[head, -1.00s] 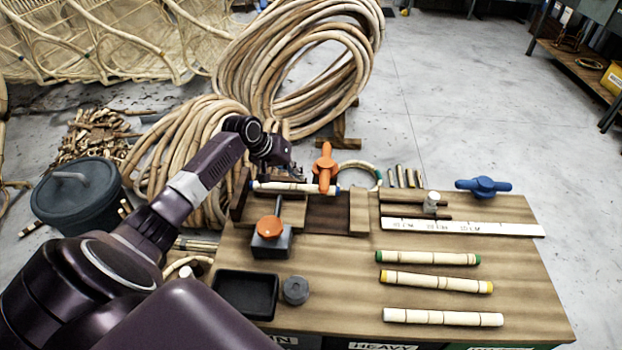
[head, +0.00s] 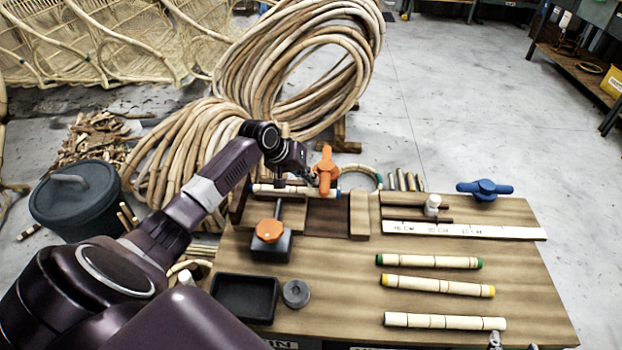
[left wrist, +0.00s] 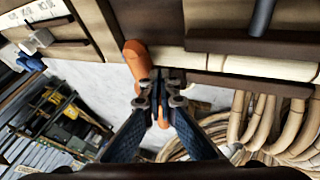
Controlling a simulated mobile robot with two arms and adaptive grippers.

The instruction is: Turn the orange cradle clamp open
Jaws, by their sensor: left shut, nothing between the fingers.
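The orange cradle clamp (head: 326,168) stands at the back of the wooden bench, over a pale rattan pole (head: 280,190) lying in the cradle. My left gripper (head: 314,180) is right beside the clamp's left side in the head view. In the left wrist view the fingertips of my left gripper (left wrist: 161,74) are together, with nothing between them, close against the orange clamp handle (left wrist: 137,60). I cannot tell whether they touch it. The fingers hide part of the clamp. A small grey tip at the bottom edge of the head view appears to be my right gripper (head: 495,341).
An orange-topped block (head: 269,231), a black tray (head: 244,297) and a grey puck (head: 295,293) stand at the bench's left. A blue clamp (head: 484,190), a white ruler (head: 465,231) and banded poles (head: 438,286) lie to the right. Rattan coils (head: 250,80) stand behind.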

